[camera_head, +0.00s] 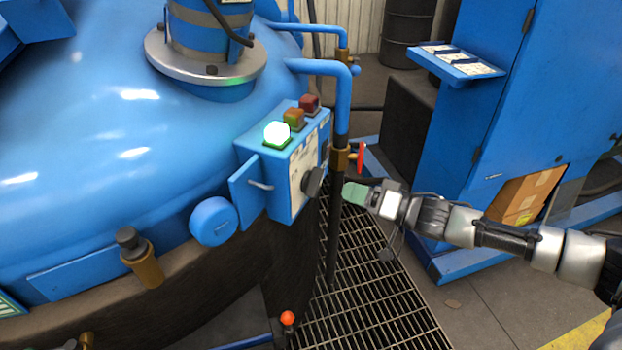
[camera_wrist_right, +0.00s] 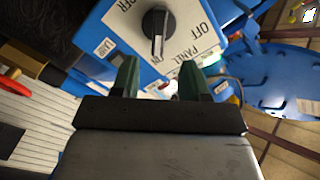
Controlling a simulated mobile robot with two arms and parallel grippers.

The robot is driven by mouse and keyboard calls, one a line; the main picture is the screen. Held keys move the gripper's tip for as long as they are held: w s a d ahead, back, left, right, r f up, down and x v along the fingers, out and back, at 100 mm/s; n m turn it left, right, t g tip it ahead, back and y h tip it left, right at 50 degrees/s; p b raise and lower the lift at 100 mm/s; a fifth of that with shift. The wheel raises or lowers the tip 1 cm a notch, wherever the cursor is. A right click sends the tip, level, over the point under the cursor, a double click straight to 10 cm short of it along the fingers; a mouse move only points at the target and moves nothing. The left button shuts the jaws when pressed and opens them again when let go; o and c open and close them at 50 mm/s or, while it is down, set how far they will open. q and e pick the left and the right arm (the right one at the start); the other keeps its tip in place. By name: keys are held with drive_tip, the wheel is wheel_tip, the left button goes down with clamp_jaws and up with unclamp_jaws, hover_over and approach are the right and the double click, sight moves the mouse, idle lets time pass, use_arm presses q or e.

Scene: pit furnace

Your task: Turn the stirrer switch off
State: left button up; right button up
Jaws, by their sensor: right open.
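The stirrer switch appears to be the black rotary knob (camera_head: 312,182) on the right-hand face of a blue control box (camera_head: 283,200). In the right wrist view the knob (camera_wrist_right: 157,24) is a dark disc with a raised grip bar, on a white plate (camera_wrist_right: 188,12) with OFF lettering. The bar lies upright in that picture; I cannot tell for sure which mark it points to. My right gripper (camera_head: 353,193) is just right of the knob, apart from it. Its green fingers (camera_wrist_right: 159,76) are open and empty, facing the knob. My left gripper is not in view.
The box carries a lit green lamp (camera_head: 277,134), an orange lamp (camera_head: 294,118) and a red lamp (camera_head: 309,103). A blue pipe with a red-handled valve (camera_head: 361,157) stands close behind the gripper. A blue tank (camera_head: 100,130) fills the left. A blue cabinet (camera_head: 510,100) stands right.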

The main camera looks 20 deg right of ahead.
sight(321, 182)
drive_tip(key=x, duration=0.9)
drive_tip(key=shift+d+f, duration=0.1)
drive_tip(key=shift+w, duration=0.1)
clamp_jaws()
